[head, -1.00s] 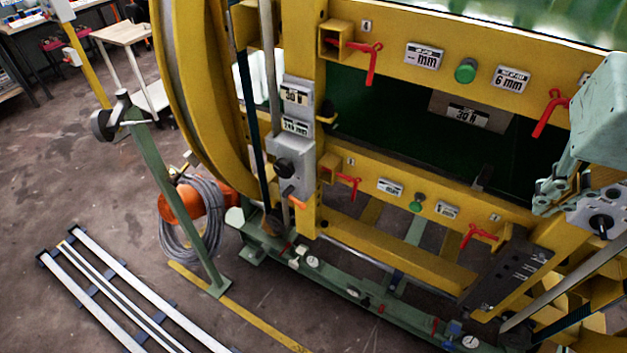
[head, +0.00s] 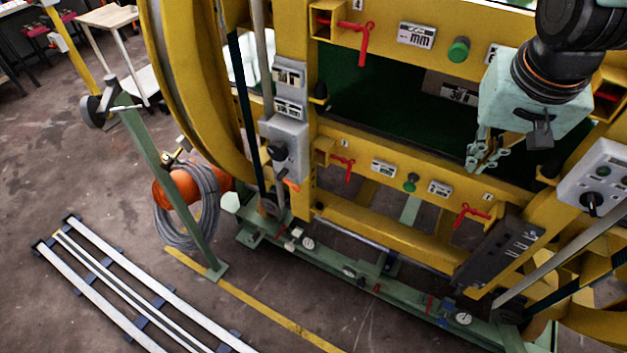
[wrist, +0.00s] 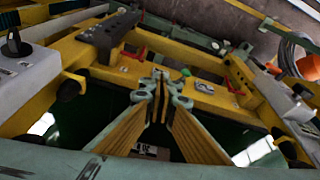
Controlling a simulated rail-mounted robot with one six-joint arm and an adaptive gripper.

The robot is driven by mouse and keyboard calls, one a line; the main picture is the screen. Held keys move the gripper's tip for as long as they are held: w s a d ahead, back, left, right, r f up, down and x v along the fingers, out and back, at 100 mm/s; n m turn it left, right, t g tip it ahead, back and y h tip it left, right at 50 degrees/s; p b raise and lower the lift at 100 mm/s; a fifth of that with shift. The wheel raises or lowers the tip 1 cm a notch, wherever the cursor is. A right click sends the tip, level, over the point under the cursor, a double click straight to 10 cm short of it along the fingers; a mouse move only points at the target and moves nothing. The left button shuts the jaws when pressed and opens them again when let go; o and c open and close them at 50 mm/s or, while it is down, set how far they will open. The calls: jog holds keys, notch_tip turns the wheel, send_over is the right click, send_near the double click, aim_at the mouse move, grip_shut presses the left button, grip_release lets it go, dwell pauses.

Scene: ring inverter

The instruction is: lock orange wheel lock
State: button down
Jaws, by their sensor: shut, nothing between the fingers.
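A small orange piece (head: 292,186) shows in the head view at the foot of the grey control box on the left yellow post. It may be the orange wheel lock; its shape is too small to tell. My gripper (head: 480,158) is far to its right and higher in the picture, in front of the ring frame's dark green opening. In the wrist view the fingertips of my gripper (wrist: 160,82) meet ahead of the camera. They are shut and hold nothing. I cannot make out the small orange piece in the wrist view.
The yellow frame carries red levers (head: 364,42) and green buttons (head: 458,50). A grey control box (head: 284,143) sits on the left post. An orange drum (head: 168,195) with coiled grey cable stands behind a green post. White rails (head: 150,275) lie on the floor at left.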

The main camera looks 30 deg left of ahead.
aim_at(293, 185)
jog(key=w+a+f+n+y+p, duration=0.1)
jog(key=w+a+f+n, duration=0.2)
jog(key=a, duration=0.5)
jog(key=w+a+f+n+p, duration=0.15)
jog(key=a+f+n, duration=0.25)
jog(key=a, duration=0.5)
jog(key=s+a+f+n+y+p, duration=0.1)
jog(key=s+a+f+n, duration=0.2)
jog(key=a, duration=0.6)
jog(key=s+a+f+n+g+y+p, duration=0.1)
jog(key=s+a+n, duration=0.4)
jog(key=a, duration=0.5)
notch_tip(293, 185, down, 2)
jog(key=shift+s+a+f+y+p, duration=0.15)
jog(key=shift+s+y+p, duration=0.25)
jog(key=shift+s+p, duration=0.2)
jog(key=shift+f, duration=0.15)
jog(key=shift+b+x, duration=4.1)
jog(key=shift+x, duration=2.75)
